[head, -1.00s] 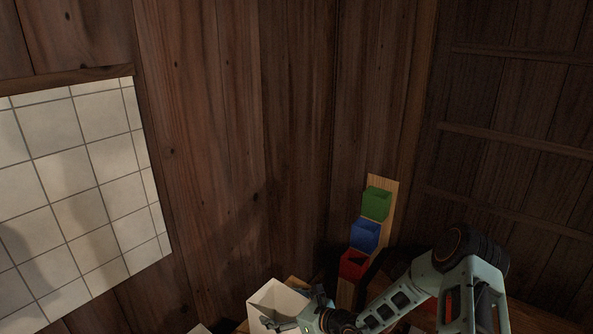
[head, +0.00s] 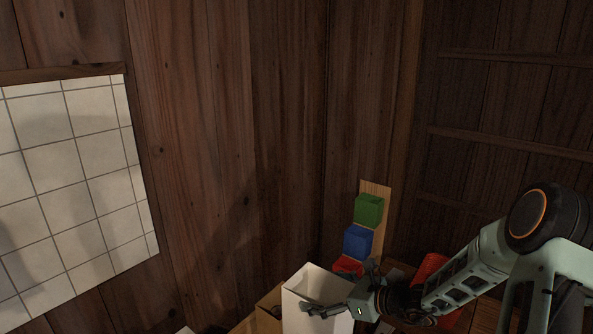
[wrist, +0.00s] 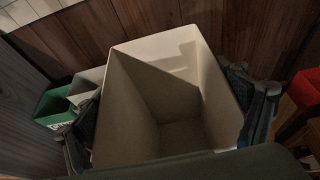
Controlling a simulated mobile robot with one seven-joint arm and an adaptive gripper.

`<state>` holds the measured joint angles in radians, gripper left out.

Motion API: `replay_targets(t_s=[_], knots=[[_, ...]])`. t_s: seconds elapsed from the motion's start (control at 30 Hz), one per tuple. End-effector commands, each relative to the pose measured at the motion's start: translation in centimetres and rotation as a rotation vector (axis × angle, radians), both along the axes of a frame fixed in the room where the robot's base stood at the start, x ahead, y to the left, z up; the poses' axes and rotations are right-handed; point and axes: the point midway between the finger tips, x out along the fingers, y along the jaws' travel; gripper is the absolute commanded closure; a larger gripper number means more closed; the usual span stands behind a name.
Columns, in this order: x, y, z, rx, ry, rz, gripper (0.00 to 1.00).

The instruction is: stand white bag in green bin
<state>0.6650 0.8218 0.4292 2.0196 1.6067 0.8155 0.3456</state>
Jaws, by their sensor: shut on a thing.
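The white bag (head: 299,316) is an upright, open-topped, box-shaped bag at the bottom of the head view. My gripper (head: 325,310) is shut on it; in the wrist view the fingers press its two outer sides, and the bag (wrist: 128,118) looks empty inside. A green bin (head: 369,208) shows at the top of a wooden wall board in the head view, behind and right of the bag. A green open container (wrist: 54,110) with white lettering shows left of the bag in the wrist view. I cannot tell whether they are the same. The bag's base is hidden.
A blue bin (head: 357,241) and a red bin (head: 347,266) sit below the green one on the board. A brown box (head: 268,303) is close left of the bag. A pale grey container (wrist: 84,82) is beside the green one. Wooden walls close in behind.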

Motion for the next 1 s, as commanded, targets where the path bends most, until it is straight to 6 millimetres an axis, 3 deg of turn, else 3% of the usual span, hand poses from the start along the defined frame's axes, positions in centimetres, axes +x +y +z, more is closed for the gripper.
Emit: replay_targets(t_s=[0.2,0.5,0.57,1.0], knots=[[-3.8,-4.3,2.6,-0.004,-0.002,0.011,0.38],[-9.7,-7.6,4.3,-0.003,-0.001,0.02,0.38],[-9.5,-7.3,6.1,0.002,0.0,0.027,0.38],[-9.3,-7.4,12.3,0.004,-0.001,0.024,0.38]])
